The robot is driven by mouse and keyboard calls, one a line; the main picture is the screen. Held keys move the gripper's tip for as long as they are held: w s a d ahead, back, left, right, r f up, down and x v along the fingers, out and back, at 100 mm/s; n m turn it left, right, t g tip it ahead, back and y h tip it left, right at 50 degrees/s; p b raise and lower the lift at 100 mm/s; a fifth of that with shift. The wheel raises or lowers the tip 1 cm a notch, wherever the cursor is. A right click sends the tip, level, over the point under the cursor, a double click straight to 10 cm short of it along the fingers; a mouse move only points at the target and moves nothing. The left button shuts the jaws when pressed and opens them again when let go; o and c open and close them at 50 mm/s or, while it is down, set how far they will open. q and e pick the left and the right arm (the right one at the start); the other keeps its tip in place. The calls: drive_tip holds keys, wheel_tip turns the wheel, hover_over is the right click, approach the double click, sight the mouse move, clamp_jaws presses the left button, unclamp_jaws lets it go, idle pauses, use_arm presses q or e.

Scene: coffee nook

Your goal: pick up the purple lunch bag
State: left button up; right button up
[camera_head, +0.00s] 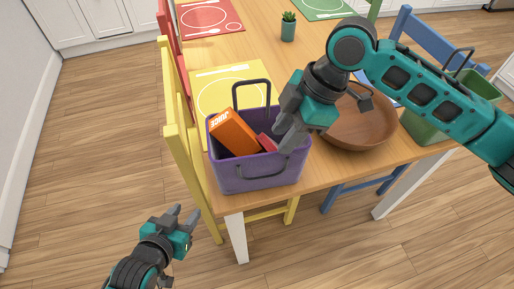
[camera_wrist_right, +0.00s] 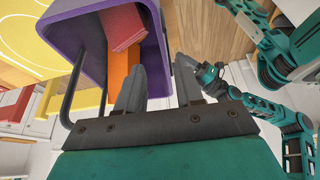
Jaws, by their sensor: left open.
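The purple lunch bag (camera_head: 258,174) stands upright at the table's front left corner, its dark handles showing. An orange juice box (camera_head: 233,134) and a red item (camera_head: 266,142) are inside it. My right gripper (camera_head: 283,133) is at the bag's right rim, pointing down. In the right wrist view, the purple bag (camera_wrist_right: 91,22) fills the upper left. The fingers of my right gripper (camera_wrist_right: 158,75) are apart, one on each side of the bag's near wall; contact is unclear. My left gripper (camera_head: 184,217) is open and empty, low in front of the table's left corner.
A brown wooden bowl (camera_head: 362,128) sits right of the bag, partly behind my right arm. A green bag (camera_head: 428,128) stands at the right edge. A yellow chair (camera_head: 181,140) is close on the left. A yellow placemat (camera_head: 222,78) and a small plant (camera_head: 288,28) are behind.

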drive_tip(key=x, duration=0.4)
drive_tip(key=shift+a+f, duration=0.1)
drive_tip(key=x, duration=0.3)
drive_tip(key=s+a+x, duration=0.1)
drive_tip(key=x, duration=0.1)
clamp_jaws()
drive_tip(key=shift+w+r, duration=0.1)
drive_tip(key=shift+r, duration=0.15)
